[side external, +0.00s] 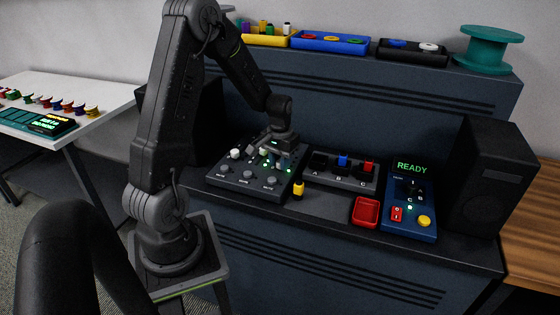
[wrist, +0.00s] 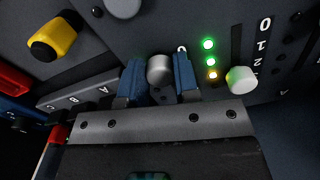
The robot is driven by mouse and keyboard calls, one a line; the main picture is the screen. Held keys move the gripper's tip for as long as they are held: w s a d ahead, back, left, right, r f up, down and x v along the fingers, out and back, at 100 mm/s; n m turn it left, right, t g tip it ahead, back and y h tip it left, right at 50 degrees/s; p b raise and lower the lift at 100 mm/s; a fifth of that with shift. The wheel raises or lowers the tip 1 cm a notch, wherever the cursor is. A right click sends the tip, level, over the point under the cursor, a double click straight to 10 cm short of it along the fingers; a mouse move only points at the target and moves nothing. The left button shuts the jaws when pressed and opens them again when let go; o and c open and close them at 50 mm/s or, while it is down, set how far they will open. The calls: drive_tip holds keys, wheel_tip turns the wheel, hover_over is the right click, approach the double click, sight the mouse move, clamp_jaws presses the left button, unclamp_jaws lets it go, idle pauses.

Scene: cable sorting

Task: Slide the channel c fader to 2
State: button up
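The dark mixer panel (side external: 214,181) stands below my gripper in the side view. A grey fader cap (wrist: 160,69) sits between the blue fingertips of my gripper (wrist: 160,77) in the wrist view. Both fingers appear to touch its sides. This cap is the one near the panel's right edge as the side view shows it, which fits channel C; its letter is hidden. The right finger covers most of its scale, leaving only part of a 0. In the side view my gripper (side external: 281,160) points down over the panel and hides the cap.
Another fader cap (wrist: 241,80) stands beside a 0, 1, 2 scale. Lit green and orange lamps (wrist: 209,61) lie between the caps. Grey knobs (side external: 246,174) line the panel's front.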

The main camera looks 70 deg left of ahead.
clamp_jaws()
drive_tip(key=shift+w+a, duration=1.65)
drive_tip(key=shift+a, duration=0.05)
drive_tip(key=o, duration=0.5)
unclamp_jaws()
drive_tip(key=shift+r, duration=0.1)
